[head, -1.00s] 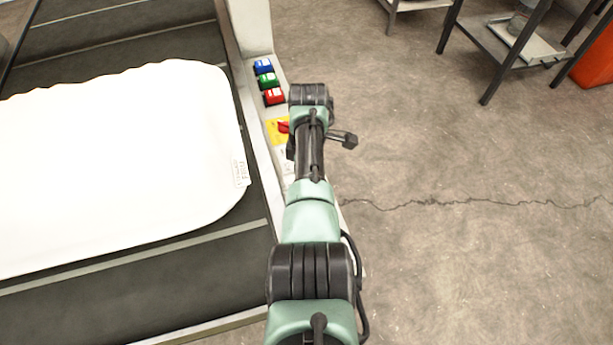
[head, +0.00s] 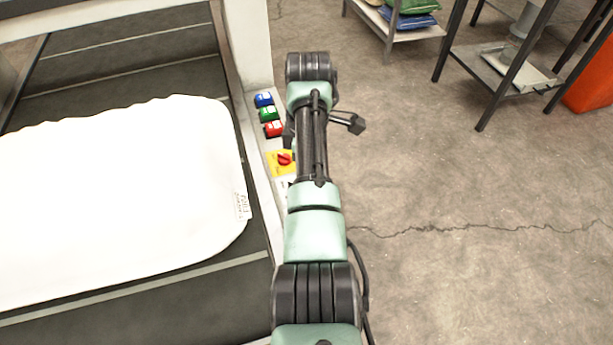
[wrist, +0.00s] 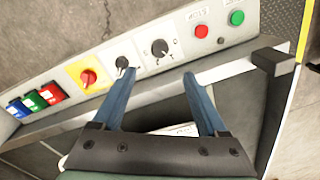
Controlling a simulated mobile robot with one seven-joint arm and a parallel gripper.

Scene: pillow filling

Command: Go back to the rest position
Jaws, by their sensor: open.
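My gripper (wrist: 158,95) shows in the wrist view with its two blue fingers apart and nothing between them. It hangs over the edge of the machine's control panel (wrist: 205,52), with the fingertips near two black knobs.
The panel carries blue, green and red rocker switches (head: 267,115), a red rotary switch on yellow (wrist: 88,77), and red (wrist: 201,31) and green (wrist: 236,18) buttons. A metal shelf (head: 500,70) and an orange bin (head: 592,85) stand back right. The floor (head: 470,260) right of my arm is clear.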

